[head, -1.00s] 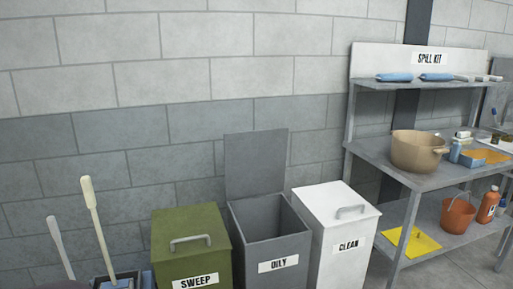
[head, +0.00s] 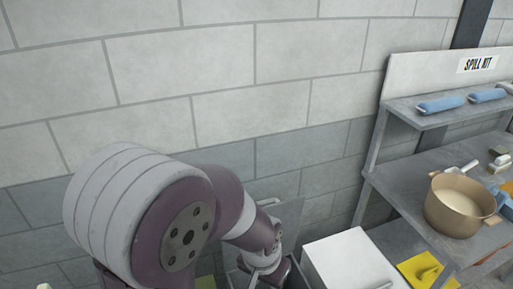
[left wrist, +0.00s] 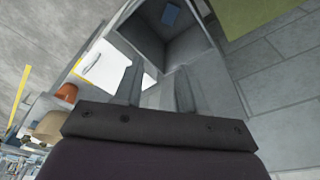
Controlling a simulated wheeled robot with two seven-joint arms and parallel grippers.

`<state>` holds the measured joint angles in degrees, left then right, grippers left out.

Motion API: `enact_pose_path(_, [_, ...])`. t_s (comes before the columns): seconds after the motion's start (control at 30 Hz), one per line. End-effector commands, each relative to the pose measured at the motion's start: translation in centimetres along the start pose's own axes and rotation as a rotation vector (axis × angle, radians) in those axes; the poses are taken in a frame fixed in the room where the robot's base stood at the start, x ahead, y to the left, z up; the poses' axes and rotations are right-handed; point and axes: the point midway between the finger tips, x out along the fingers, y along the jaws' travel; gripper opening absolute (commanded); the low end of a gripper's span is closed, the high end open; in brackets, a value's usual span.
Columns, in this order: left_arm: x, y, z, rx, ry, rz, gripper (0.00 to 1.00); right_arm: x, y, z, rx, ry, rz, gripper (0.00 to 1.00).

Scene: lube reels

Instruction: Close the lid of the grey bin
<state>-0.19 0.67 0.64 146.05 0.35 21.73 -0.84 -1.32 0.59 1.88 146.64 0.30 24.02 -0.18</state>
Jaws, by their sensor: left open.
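The grey bin stands open. In the head view its raised lid (head: 288,218) shows behind my left arm, tilted up near the wall, and most of the bin is hidden. In the left wrist view I look into the open grey bin (left wrist: 178,48), with a small blue thing (left wrist: 171,14) inside. My left gripper (left wrist: 158,92) is open, its two fingers reaching over the bin near the wall side. A grey panel beside the right finger looks like the lid (left wrist: 214,95); I cannot tell whether they touch. My right gripper is out of view.
The white bin (head: 350,262) stands close on the right. The green bin (left wrist: 255,14) is on the other side in the left wrist view. The shelf unit (head: 400,165) with a tan pot (head: 460,207) stands further right. The block wall (head: 220,120) is behind.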

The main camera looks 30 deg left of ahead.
Motion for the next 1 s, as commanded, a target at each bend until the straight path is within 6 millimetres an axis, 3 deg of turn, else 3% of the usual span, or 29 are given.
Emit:
enact_pose_path(0.03, [-4.9, -0.1, -1.2, 0.0, 0.003, 0.0, 0.4, -4.9, 0.0, -0.5, 0.0, -0.002, 0.0, 0.76])
enact_pose_path(0.17, [-9.9, -0.7, -3.7, 0.016, 0.006, 0.002, 0.4, -10.1, 0.0, -1.1, 0.0, -0.002, 0.0, 0.76])
enact_pose_path(0.27, [-13.2, -1.8, -6.7, 0.048, -0.002, 0.009, 0.4, -13.8, 0.0, -1.6, 0.0, -0.002, 0.0, 0.76])
enact_pose_path(0.3, [-14.2, -2.8, -8.6, 0.074, -0.01, 0.017, 0.4, -15.3, 0.0, -1.8, 0.0, -0.002, 0.0, 0.76])
enact_pose_path(0.4, [-12.4, -6.3, -13.1, 0.172, -0.037, 0.064, 0.4, -15.4, 0.0, -1.8, 0.0, -0.001, 0.0, 0.76])
enact_pose_path(0.6, [-7.4, -14.3, -19.3, 0.389, 0.0, 0.199, 0.4, -14.8, 0.0, -1.7, 0.0, -0.003, 0.0, 0.76])
enact_pose_path(0.8, [-3.6, -21.1, -21.7, 0.587, 0.117, 0.291, 0.4, -14.8, 0.0, -1.7, 0.0, -0.002, 0.0, 0.76])
enact_pose_path(0.9, [-2.3, -22.2, -22.0, 0.635, 0.151, 0.304, 0.4, -14.2, 0.0, -1.7, 0.0, -0.002, 0.0, 0.76])
enact_pose_path(1.0, [-0.2, -21.8, -22.0, 0.647, 0.157, 0.306, 0.4, -12.4, 0.0, -1.4, 0.0, -0.002, 0.0, 0.76])
